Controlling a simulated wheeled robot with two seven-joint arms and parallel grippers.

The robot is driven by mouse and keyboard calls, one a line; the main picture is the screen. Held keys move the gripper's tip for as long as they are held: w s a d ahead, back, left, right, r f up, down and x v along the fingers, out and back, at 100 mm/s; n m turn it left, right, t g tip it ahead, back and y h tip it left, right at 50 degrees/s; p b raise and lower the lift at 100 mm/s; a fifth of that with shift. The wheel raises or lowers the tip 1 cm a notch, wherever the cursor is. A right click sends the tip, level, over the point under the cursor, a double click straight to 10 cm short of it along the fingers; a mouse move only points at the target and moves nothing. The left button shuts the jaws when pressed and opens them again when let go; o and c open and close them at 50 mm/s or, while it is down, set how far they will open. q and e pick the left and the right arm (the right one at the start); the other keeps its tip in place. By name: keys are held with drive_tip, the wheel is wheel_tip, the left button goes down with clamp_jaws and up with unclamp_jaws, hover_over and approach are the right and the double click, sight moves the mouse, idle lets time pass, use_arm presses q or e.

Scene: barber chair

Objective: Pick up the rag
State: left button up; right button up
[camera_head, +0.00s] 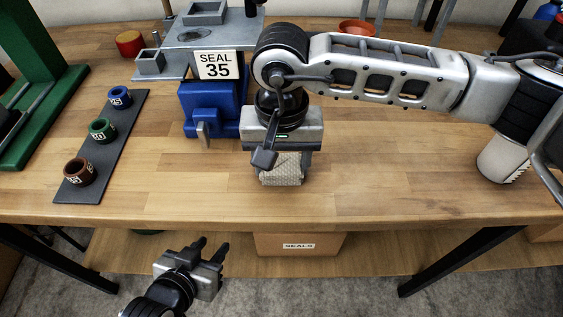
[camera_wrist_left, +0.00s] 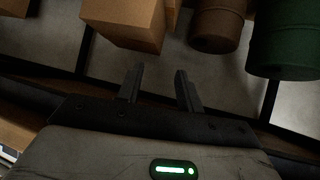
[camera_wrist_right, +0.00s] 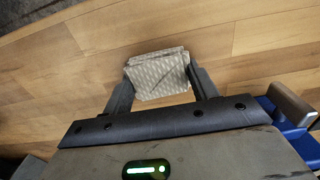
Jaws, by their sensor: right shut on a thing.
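The rag (camera_head: 281,170) is a folded, light grey-beige patterned cloth near the front middle of the wooden table. In the right wrist view the rag (camera_wrist_right: 158,75) lies between the two fingers of my right gripper (camera_wrist_right: 160,88), which is shut on it. In the head view my right gripper (camera_head: 281,160) points down over the table and its hand hides the rag's upper part. I cannot tell whether the rag is clear of the tabletop. My left gripper (camera_head: 209,248) is open and empty, in front of the table's edge; it also shows in the left wrist view (camera_wrist_left: 157,85).
A blue vise (camera_head: 210,108) with a "SEAL 35" sign stands left of my right gripper. A dark mat (camera_head: 98,150) with blue, green and brown rings lies further left. A "SEALS" box (camera_head: 300,244) sits below the table.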

drive_tip(key=shift+r, duration=0.1)
drive_tip(key=shift+r, duration=0.2)
wheel_tip(320, 180, up, 2)
drive_tip(key=shift+r, duration=0.1)
drive_tip(key=s+d+r+b, duration=0.3)
drive_tip(key=s+d+r, duration=0.4)
drive_tip(key=s+r, duration=0.3)
drive_tip(key=shift+s, duration=1.15)
drive_tip(key=shift+r, duration=0.1)
